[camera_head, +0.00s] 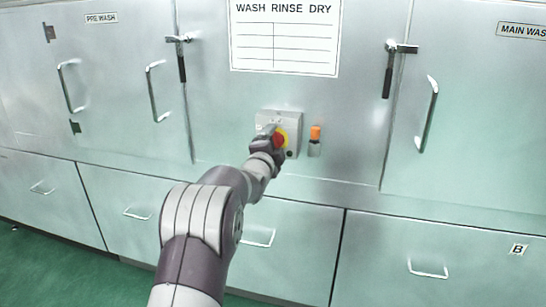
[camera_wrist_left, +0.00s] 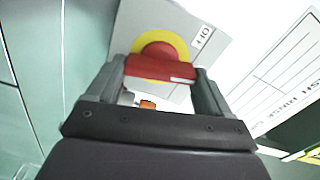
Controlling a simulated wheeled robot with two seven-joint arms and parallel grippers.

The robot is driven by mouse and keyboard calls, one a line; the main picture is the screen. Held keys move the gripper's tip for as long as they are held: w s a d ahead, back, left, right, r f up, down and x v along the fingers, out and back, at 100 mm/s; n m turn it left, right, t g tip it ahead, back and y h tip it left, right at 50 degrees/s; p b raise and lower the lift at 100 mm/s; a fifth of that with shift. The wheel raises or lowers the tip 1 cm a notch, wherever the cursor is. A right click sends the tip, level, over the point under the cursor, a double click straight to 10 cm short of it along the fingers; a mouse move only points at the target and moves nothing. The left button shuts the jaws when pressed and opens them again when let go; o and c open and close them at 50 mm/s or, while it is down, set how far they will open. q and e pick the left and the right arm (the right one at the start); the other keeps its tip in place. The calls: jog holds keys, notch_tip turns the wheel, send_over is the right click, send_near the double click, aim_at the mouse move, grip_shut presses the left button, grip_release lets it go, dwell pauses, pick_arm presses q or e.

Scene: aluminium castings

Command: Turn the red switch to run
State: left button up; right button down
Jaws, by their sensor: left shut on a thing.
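The red switch (camera_head: 281,141) sits on a yellow round plate on the front of a grey control box (camera_head: 292,119), fixed to the metal wall. My left gripper (camera_head: 269,139) reaches up to it from below and covers its left part. In the left wrist view the red switch (camera_wrist_left: 160,68) lies between the two fingers of my left gripper (camera_wrist_left: 163,75), which are shut on it. An "OFF" label (camera_wrist_left: 203,37) shows beside the yellow plate there. No run label can be seen. My right gripper is not in view.
An orange-topped fitting (camera_head: 315,134) is on the wall just right of the box. A "WASH RINSE DRY" chart (camera_head: 285,50) hangs above. Latch levers (camera_head: 181,58) (camera_head: 388,72) and door handles (camera_head: 428,115) stick out on both sides, and drawers with handles are below.

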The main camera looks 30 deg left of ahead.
pick_arm(q)
jog(key=shift+r+m+b, duration=0.1)
jog(key=shift+m+b, duration=1.4)
jog(key=shift+b, duration=0.15)
jog(key=o, duration=0.9)
jog(key=shift+d, duration=0.1)
jog(key=shift+o, duration=0.2)
jog(key=shift+w, duration=0.1)
jog(key=v, duration=1.2)
jog(key=shift+s, duration=0.4)
